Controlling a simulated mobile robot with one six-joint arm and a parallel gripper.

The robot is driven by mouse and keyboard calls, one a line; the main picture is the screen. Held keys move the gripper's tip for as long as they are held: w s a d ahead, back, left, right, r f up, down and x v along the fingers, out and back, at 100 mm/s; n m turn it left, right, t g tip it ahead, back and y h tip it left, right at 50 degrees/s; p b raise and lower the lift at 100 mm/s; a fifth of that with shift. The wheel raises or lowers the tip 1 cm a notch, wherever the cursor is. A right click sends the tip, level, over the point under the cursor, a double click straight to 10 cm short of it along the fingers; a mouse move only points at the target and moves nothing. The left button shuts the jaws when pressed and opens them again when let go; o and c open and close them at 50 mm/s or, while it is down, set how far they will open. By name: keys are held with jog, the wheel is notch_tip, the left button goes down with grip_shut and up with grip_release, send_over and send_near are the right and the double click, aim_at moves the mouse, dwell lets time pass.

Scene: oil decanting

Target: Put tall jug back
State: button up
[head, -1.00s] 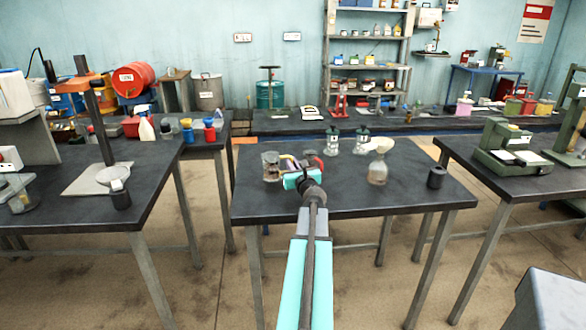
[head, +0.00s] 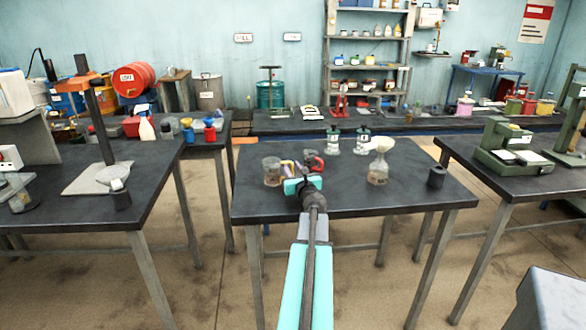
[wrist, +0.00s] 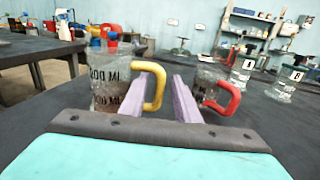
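The tall jug (head: 272,172) is clear with a yellow handle and stands upright at the left of the middle table. In the wrist view the tall jug (wrist: 108,82) is on the left, with black "ML" markings. My gripper (head: 298,173) is close to its right side, low over the table. In the wrist view my gripper's (wrist: 158,82) two purple fingers are apart, and the yellow handle (wrist: 156,88) shows between them. I cannot tell whether either finger touches it. A shorter jug with a red handle (wrist: 215,88) stands just right of the fingers.
A flask (head: 377,174) holding a pale funnel (head: 382,144) and a dark cup (head: 436,177) stand to the right. Two labelled bottles, A (wrist: 243,68) and B (wrist: 288,82), stand behind. The table's front middle is clear.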

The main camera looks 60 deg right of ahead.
jog(key=shift+r, duration=0.15)
jog(key=shift+s, duration=0.1)
jog(key=shift+b+v, duration=0.65)
jog(key=shift+v, duration=5.2)
